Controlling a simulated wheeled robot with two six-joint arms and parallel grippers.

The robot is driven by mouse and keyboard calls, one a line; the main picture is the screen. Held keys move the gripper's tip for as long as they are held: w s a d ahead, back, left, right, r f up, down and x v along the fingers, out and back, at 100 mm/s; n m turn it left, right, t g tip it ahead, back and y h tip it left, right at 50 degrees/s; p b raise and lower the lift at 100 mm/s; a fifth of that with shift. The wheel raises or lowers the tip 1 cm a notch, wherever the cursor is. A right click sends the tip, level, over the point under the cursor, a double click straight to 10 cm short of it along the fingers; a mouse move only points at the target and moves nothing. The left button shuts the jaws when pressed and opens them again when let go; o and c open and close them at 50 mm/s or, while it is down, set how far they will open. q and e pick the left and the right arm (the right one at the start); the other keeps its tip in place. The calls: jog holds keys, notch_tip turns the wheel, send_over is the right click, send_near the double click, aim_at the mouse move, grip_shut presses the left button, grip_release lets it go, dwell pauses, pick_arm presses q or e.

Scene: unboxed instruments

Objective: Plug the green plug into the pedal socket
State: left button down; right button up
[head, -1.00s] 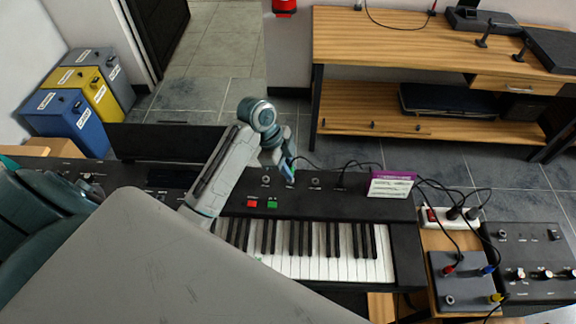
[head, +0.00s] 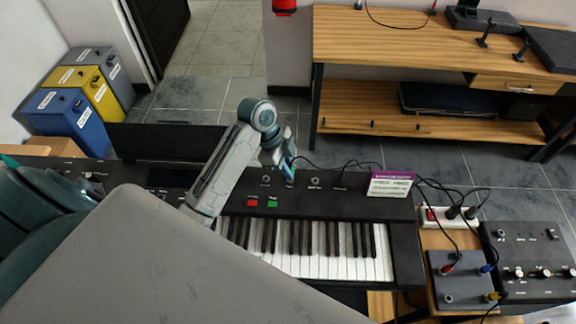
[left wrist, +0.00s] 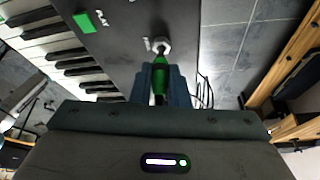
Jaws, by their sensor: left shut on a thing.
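My left gripper (head: 289,170) is over the rear panel strip of the black keyboard (head: 345,205). It is shut on the green plug (left wrist: 160,78), which shows between the fingers in the left wrist view. The plug points at a round metal socket (left wrist: 161,45) on the panel, and its front end is at or very near that socket. I cannot tell how far it is in. The label beside this socket is too small to read. Two other sockets show in the head view, one left (head: 265,180) and one right (head: 315,181) of the gripper. My right gripper is out of view.
A purple-and-white card (head: 390,184) stands at the keyboard's right end. Black cables run behind it to a white power strip (head: 448,217). A grey pedal box (head: 455,275) and a black mixer (head: 530,262) are at the right. Red and green buttons (head: 272,203) lie before the sockets.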

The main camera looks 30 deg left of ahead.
pick_arm(q)
jog(key=shift+f+b, duration=0.55)
jog(key=shift+f, duration=0.6)
jog(key=shift+s, duration=0.1)
dwell(0.3)
jog(key=c, duration=1.3)
grip_release()
jog(key=shift+a+r, duration=0.25)
jog(key=shift+r, duration=0.25)
jog(key=b+v, duration=0.1)
jog(key=v, duration=0.8)
jog(key=shift+r, duration=0.3)
